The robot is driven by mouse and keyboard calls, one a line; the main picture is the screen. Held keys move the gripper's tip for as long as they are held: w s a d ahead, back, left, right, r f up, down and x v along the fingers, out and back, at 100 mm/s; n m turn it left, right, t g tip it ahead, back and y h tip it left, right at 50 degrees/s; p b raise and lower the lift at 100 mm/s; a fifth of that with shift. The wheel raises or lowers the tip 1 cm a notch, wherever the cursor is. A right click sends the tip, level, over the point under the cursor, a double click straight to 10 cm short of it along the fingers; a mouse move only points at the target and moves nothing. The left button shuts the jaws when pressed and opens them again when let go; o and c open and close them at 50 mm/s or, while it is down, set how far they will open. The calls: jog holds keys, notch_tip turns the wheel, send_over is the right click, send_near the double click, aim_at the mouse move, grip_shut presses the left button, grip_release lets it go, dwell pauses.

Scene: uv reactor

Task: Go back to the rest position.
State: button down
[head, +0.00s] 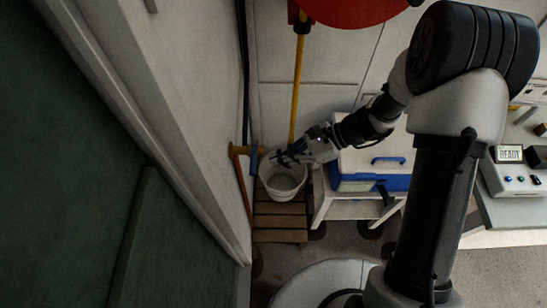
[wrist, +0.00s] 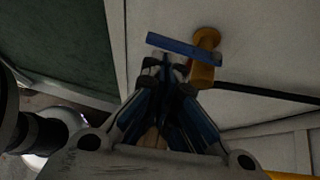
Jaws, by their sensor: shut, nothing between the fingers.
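My gripper (head: 283,158) is at the end of my arm, above the rim of a white bucket in the head view. In the wrist view my gripper (wrist: 166,66) has its fingertips together and holds nothing. A blue lever (wrist: 185,45) on a yellow pipe fitting (wrist: 205,62) lies just beyond the fingertips. I cannot tell whether they touch it. In the head view the lever (head: 254,161) shows left of my gripper, against the wall.
The white bucket (head: 283,184) stands on a wooden slatted platform (head: 280,222). A white cart (head: 336,209) bears a blue-and-white box (head: 372,183) right of it. A device reading READY (head: 509,155) sits at the far right. A red disc (head: 352,10) hangs above.

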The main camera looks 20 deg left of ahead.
jog(key=v, duration=0.9)
jog(key=shift+s+d+r+p, duration=0.15)
jog(key=shift+s+d+p, duration=0.05)
jog(key=shift+d+p, duration=0.15)
jog(key=s+d+r+n+t+h+b, duration=0.4)
jog(key=s+d+n+h+b, duration=0.1)
jog(key=s+d+n, duration=0.2)
jog(key=s+d+r+n+t+h+b, duration=0.4)
jog(key=s+d+n, duration=0.3)
jog(key=s, duration=0.2)
jog(key=shift+s+d+h+b, duration=0.15)
jog(key=shift+d+h+b, duration=0.1)
jog(key=shift+h+b, duration=0.55)
